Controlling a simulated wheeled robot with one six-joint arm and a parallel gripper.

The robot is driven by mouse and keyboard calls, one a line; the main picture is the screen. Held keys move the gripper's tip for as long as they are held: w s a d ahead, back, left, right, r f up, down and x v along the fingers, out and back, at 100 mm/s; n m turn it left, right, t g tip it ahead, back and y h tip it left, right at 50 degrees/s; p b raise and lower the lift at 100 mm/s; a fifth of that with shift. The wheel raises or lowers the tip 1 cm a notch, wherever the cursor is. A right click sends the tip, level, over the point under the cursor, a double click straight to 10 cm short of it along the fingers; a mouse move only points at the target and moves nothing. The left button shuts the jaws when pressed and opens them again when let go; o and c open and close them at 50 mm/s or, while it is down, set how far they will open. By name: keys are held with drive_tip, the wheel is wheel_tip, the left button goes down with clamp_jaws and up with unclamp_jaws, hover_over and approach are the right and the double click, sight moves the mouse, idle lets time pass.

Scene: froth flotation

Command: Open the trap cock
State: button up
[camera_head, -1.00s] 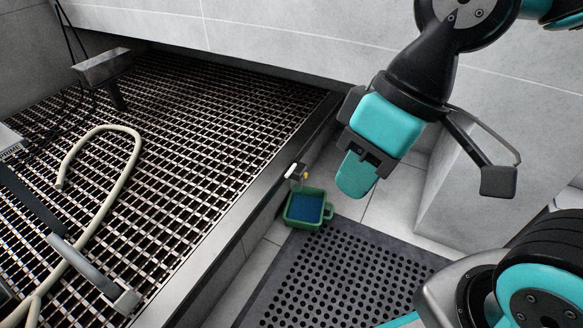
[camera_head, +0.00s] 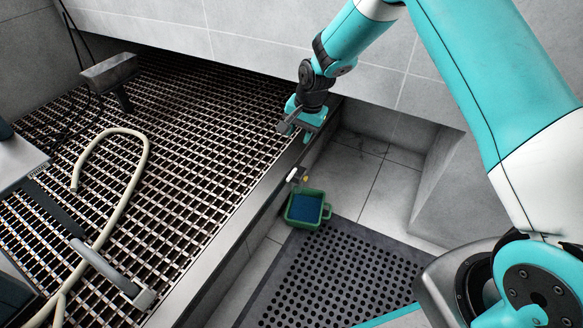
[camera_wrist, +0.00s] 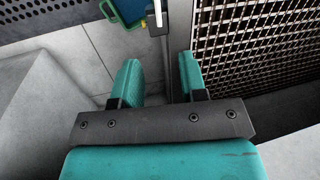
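A small fitting with a white part and a yellow tip (camera_head: 297,175), which looks like the trap cock, sticks out from the outer side of the grating's frame, just above a green tub (camera_head: 307,208) with blue contents. Whether its lever is turned is too small to tell. My gripper (camera_head: 302,126) is above the frame's edge, farther back along it than the fitting, and apart from it. In the wrist view my gripper (camera_wrist: 160,78) has its two teal fingers apart with nothing held between them. The green tub (camera_wrist: 130,10) shows at the top there, with a pale piece beside it.
The metal grating (camera_head: 180,110) fills the left, with a beige hose (camera_head: 147,160) lying over it. A perforated dark mat (camera_head: 330,275) lies on the floor. A grey wall (camera_head: 270,45) stands behind. The tiled floor (camera_head: 362,180) right of the tub is clear.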

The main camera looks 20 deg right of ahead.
sight(290, 176)
drive_tip(key=shift+m, duration=0.5)
drive_tip(key=b+x, duration=0.2)
drive_tip(key=x, duration=0.4)
drive_tip(key=d+b+x, duration=0.1)
drive_tip(key=b+x, duration=0.2)
drive_tip(key=x, duration=0.4)
drive_tip(key=b+x, duration=0.3)
drive_tip(key=x, duration=0.4)
drive_tip(key=shift+w+d+f, duration=0.1)
drive_tip(key=shift+w+d, duration=0.2)
drive_tip(key=shift+w, duration=0.05)
clamp_jaws()
